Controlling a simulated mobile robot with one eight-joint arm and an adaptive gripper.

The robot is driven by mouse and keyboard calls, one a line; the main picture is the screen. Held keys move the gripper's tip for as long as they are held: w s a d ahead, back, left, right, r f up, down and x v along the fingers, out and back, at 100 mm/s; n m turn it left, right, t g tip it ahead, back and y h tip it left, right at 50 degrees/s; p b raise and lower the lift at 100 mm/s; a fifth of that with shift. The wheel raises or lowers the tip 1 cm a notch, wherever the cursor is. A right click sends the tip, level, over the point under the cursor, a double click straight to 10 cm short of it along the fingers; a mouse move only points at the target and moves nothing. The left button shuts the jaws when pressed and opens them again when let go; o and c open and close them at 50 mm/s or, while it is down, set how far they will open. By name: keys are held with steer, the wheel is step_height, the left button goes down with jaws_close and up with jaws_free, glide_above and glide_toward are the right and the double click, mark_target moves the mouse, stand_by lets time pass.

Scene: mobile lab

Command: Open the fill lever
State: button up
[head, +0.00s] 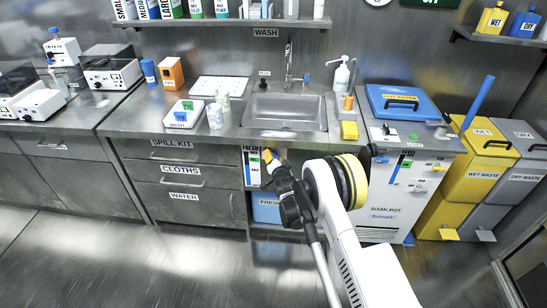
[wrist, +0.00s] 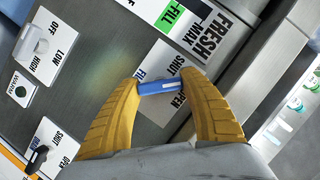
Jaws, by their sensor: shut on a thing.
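The fill lever, a small blue bar (wrist: 160,87), sits on a white label reading SHUT and OPEN, beside a green FILL tag in the wrist view. My gripper (wrist: 163,85) has its two yellow ribbed fingers closed on the lever, one on each end. The fingers partly cover the label, so which word the lever points to cannot be told. In the head view my gripper (head: 269,159) is at the panel marked FRESH, under the counter left of the soak pot, and the lever is hidden there.
In the wrist view, a white OFF-LOW-HIGH switch (wrist: 33,48), a green button (wrist: 21,91) and a black lever (wrist: 36,158) lie left of the fingers. In the head view, the soak pot cabinet (head: 385,225) stands close to the right, with drawers (head: 180,182) to the left.

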steer(key=n+h, duration=0.2)
steer(key=n, duration=0.1)
steer(key=shift+g, duration=0.3)
steer(key=o, duration=1.2)
steer(key=shift+s, duration=0.1)
steer(key=v, duration=1.1)
steer(key=shift+s+r, duration=0.2)
steer(key=shift+s, duration=0.15)
